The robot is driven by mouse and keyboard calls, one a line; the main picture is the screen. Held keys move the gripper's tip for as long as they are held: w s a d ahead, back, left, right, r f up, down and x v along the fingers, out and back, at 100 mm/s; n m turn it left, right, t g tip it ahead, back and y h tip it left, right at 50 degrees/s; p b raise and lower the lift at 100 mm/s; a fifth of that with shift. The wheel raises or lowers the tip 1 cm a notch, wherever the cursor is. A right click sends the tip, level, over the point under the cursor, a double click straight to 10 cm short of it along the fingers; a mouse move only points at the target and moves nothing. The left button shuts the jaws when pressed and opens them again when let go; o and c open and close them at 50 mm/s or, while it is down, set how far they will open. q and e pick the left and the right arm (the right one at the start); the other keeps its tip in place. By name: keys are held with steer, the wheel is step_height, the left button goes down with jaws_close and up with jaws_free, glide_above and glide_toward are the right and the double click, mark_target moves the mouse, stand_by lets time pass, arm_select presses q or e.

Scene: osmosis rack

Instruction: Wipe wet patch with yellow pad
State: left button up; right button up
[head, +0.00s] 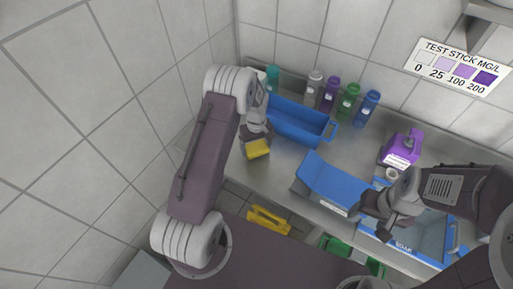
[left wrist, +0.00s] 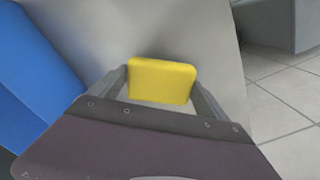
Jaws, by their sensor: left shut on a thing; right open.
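The yellow pad (head: 257,149) is in my left gripper (head: 256,138), over the left end of the metal counter. In the left wrist view the pad (left wrist: 161,81) sits between the two fingers of the shut gripper (left wrist: 163,85). I cannot tell whether the pad touches the counter. No wet patch can be made out clearly on the grey counter surface. My right gripper (head: 378,212) is open at the right, near the blue lid and the blue soak tub; its fingertips are partly hidden.
A blue bin (head: 300,122) stands behind and right of the pad. Several bottles (head: 348,99) line the wall. A blue lid (head: 331,183) tilts beside the soak tub (head: 412,237). A purple jug (head: 402,148) stands at right. Counter (head: 270,170) is bare around the pad.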

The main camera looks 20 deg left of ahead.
arm_select(q)
steer(key=shift+r+p, duration=0.8)
steer(key=shift+r, duration=0.75)
step_height(320, 180, up, 3)
steer(key=shift+r+p, duration=0.15)
steer(key=shift+p, duration=1.1)
